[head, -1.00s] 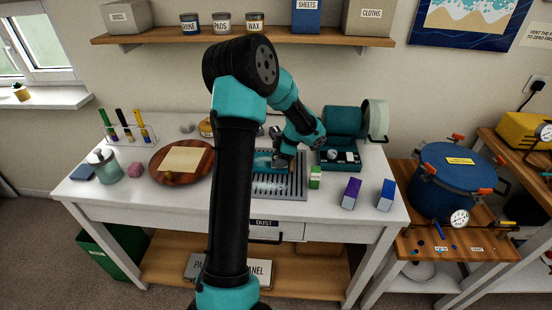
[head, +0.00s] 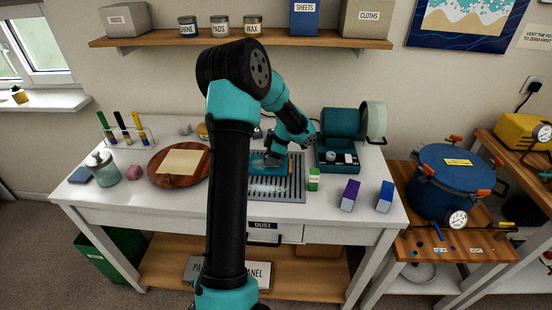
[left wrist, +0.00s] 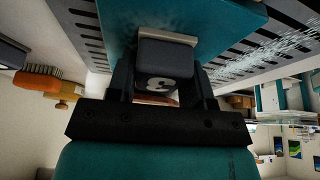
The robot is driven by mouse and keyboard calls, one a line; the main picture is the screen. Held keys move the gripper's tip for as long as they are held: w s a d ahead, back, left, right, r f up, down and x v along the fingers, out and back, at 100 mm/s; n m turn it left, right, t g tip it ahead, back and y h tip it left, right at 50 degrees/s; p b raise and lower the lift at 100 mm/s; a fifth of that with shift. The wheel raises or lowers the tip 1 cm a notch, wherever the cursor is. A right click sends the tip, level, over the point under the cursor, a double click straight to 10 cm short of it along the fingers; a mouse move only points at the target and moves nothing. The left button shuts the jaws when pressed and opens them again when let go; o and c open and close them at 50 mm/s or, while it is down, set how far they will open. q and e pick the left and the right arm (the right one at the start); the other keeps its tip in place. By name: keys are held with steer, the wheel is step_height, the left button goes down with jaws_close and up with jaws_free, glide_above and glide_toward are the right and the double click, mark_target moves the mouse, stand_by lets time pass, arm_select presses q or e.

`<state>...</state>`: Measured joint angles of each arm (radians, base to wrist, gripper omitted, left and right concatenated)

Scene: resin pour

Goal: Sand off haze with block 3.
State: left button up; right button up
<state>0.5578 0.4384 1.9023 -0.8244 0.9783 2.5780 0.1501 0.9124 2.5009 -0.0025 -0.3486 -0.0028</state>
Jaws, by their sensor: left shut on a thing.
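My left gripper (head: 272,162) is over the drain-like grate (head: 297,185) in the middle of the bench. In the left wrist view the gripper (left wrist: 155,85) is shut on a dark grey block (left wrist: 160,62) with a white character, apparently a 3. The block's pale face is against or very close to a teal panel (left wrist: 215,25); I cannot tell if it touches. Whitish streaks (left wrist: 265,58) show beside the panel. In the head view the panel (head: 257,161) is partly hidden by my arm. My right gripper is not in view.
Right of the grate stand a green block (head: 314,179), a purple block (head: 350,196) and a blue block (head: 385,197). A teal machine (head: 340,124) stands behind. A round wooden board (head: 163,181) is at left, and a blue pressure pot (head: 455,180) at far right.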

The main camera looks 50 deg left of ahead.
mark_target(285, 161)
arm_select(q)
steer(key=shift+s+a, duration=1.15)
steer(key=shift+s, duration=0.2)
steer(key=shift+s+a, duration=1.1)
steer(key=shift+s, duration=0.2)
steer(key=shift+s+a, duration=0.15)
steer(key=shift+a, duration=0.1)
steer(key=shift+w+a, duration=0.55)
steer(key=shift+w, duration=0.05)
steer(key=shift+w+d, duration=2.05)
steer(key=shift+w, duration=0.25)
steer(key=shift+w+d, duration=2)
steer(key=shift+w, duration=0.3)
steer(key=shift+w+d+r, duration=0.1)
steer(key=shift+w+r, duration=0.05)
step_height(285, 161, up, 8)
